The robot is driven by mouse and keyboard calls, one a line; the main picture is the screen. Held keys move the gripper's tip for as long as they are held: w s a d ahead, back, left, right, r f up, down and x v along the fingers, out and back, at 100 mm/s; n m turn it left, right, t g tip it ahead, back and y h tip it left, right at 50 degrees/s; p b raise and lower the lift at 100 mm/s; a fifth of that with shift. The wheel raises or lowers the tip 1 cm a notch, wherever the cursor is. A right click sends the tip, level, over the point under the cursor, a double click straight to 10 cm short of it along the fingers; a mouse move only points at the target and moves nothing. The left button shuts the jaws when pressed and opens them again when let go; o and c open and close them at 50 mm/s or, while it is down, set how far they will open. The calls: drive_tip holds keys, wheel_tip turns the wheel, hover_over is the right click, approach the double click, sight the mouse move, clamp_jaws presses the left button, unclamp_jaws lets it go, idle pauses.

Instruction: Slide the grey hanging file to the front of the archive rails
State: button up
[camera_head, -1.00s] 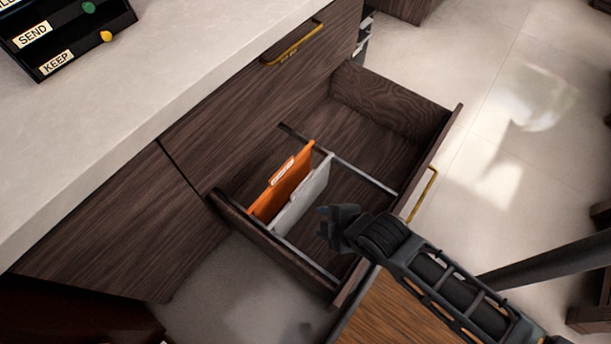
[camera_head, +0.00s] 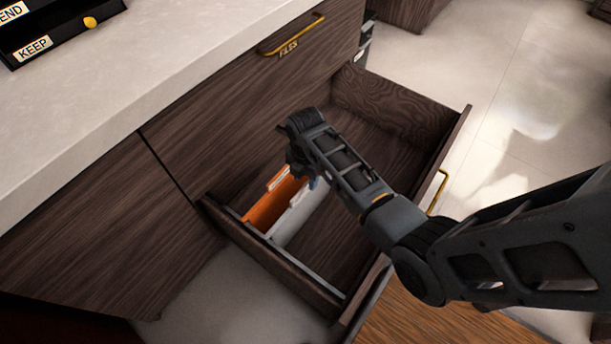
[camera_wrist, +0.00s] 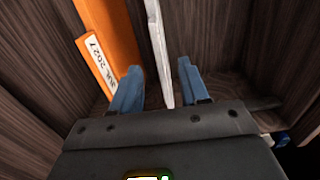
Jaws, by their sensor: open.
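The grey hanging file (camera_head: 297,224) hangs in the open drawer beside the orange hanging file (camera_head: 268,207), on its side toward the drawer front. My gripper (camera_head: 310,180) is over the files at their far end, and my arm hides part of them and the far rail. The near rail (camera_head: 318,279) runs along the near drawer side. In the wrist view my gripper (camera_wrist: 160,88) is open, with one blue finger on each side of the thin edge of the grey file (camera_wrist: 158,45). The orange file (camera_wrist: 108,35), with a white label, lies outside the left finger.
The open drawer's front has a brass handle (camera_head: 437,192). The drawer is empty between the grey file and its front. A closed drawer front (camera_head: 250,100) marked FILES stands behind. A black tray (camera_head: 60,25) labelled KEEP sits on the pale desktop.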

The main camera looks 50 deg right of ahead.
sight(306, 185)
wheel_tip(306, 185, down, 6)
drive_tip(key=shift+f+b, duration=0.1)
drive_tip(key=shift+b, duration=0.95)
drive_tip(key=shift+c, duration=0.3)
clamp_jaws()
drive_tip(key=s+p, duration=0.9)
drive_tip(key=s, duration=0.9)
drive_tip(key=shift+p, duration=0.3)
idle(1.6)
